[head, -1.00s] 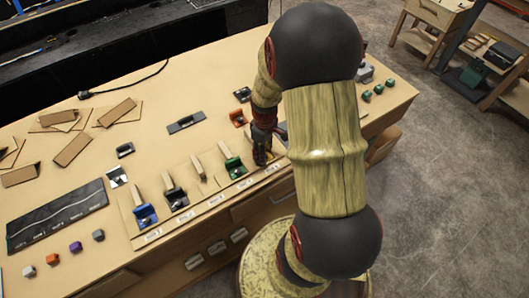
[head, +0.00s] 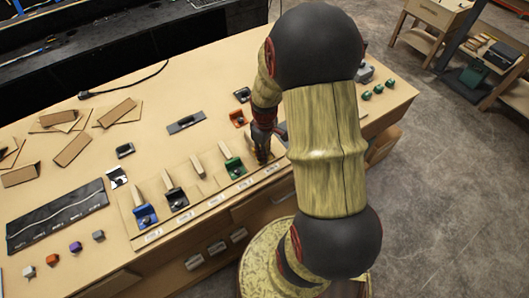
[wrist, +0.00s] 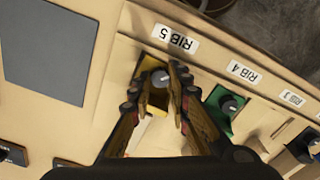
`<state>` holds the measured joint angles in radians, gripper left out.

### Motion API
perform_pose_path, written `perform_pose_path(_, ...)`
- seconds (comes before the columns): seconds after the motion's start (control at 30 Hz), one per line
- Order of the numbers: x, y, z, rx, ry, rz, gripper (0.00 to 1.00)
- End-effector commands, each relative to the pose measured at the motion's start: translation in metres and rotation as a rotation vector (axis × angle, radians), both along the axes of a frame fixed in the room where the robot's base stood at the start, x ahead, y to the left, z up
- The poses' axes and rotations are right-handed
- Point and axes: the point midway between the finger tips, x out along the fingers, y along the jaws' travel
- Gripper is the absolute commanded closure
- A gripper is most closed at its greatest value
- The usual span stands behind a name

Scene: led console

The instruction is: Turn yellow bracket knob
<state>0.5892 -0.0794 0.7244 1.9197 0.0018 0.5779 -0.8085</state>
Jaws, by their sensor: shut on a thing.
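The yellow bracket (wrist: 150,97) sits at the slot labelled RIB 5 in the wrist view, with a grey round knob (wrist: 160,78) on it. My gripper (wrist: 160,70) has one finger on each side of this knob and is shut on it. The fingers cover part of the bracket. In the head view my gripper (head: 263,150) points down at the right part of the labelled strip. There the fingers and arm hide most of the yellow bracket and its knob.
A green bracket (wrist: 223,105) with a dark knob stands beside it at RIB 4. Blue (head: 145,215) and black (head: 177,199) brackets stand further left on the strip. An orange bracket (head: 237,118) lies behind my gripper. Loose cardboard pieces (head: 73,149) lie at the left.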

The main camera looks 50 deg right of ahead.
Motion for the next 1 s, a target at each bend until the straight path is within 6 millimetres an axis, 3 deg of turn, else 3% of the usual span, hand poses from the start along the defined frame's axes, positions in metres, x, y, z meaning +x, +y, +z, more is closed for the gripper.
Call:
perform_pose_path(0.27,-0.0001,0.0002,0.0003,0.001,0.0,-0.099,1.0)
perform_pose_path(1.0,0.0002,0.0002,0.0009,0.0,0.001,-0.665,1.0)
